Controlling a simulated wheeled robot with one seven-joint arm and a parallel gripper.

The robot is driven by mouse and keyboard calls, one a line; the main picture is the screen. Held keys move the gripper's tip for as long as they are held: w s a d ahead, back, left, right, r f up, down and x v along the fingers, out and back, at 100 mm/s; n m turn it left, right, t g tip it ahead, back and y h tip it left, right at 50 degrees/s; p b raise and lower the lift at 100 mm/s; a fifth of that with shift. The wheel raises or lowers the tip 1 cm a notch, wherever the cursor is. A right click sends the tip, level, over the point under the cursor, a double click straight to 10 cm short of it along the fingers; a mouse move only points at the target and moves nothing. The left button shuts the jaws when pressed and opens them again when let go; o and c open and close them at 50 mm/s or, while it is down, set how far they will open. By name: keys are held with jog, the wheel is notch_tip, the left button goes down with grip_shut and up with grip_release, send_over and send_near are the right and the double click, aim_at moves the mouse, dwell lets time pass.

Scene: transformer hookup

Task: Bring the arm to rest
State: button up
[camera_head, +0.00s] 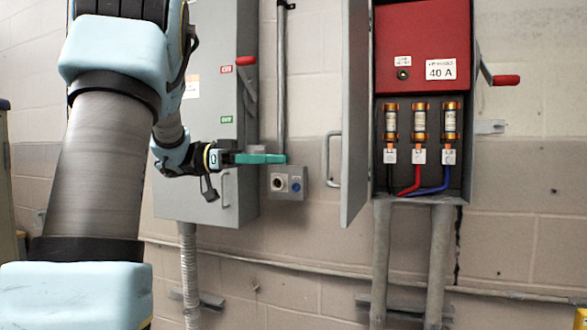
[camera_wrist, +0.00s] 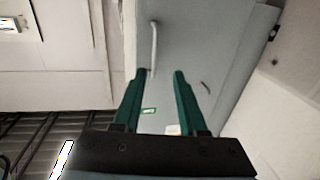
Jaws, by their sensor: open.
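My arm reaches from the lower left up and then down toward the wall in the head view. My gripper (camera_head: 284,158) is in front of the closed grey cabinet (camera_head: 215,195) and points right, near the small control box. In the wrist view my gripper (camera_wrist: 160,71) shows two green fingers spread apart with nothing between them. The cabinet's handle (camera_wrist: 153,45) appears just beyond the fingertips; I cannot tell the exact distance. Part of the cabinet is hidden behind my arm in the head view.
An open cabinet (camera_head: 355,120) at right holds a red panel (camera_head: 422,40) marked 40 A, three fuses (camera_head: 420,120) and coloured wires. Its door sticks out toward me. A small control box (camera_head: 288,183) and conduits are on the wall. A red-tipped lever (camera_head: 506,80) juts out right.

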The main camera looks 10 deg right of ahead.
jog(key=shift+w+a, duration=0.1)
jog(key=shift+a, duration=0.25)
jog(key=w+d+f+n+t, duration=0.25)
jog(key=w+n+t, duration=0.45)
jog(key=w+t, duration=0.6)
jog(key=w+a+f+n+t+y, duration=0.2)
jog(key=a+f+n+t+y, duration=0.4)
jog(key=a+f+n+y, duration=0.55)
jog(key=s+a+f+n+g+y, duration=0.1)
jog(key=s+a+f+g+y, duration=0.1)
jog(key=s+f+g, duration=0.3)
jog(key=s+a+f+n+g+y, duration=0.1)
jog(key=s+a+f+g+y, duration=0.2)
jog(key=s+f, duration=1)
jog(key=s+g, duration=0.3)
jog(key=s, duration=0.3)
jog(key=shift+s+a+f, duration=0.25)
jog(key=shift+a, duration=0.15)
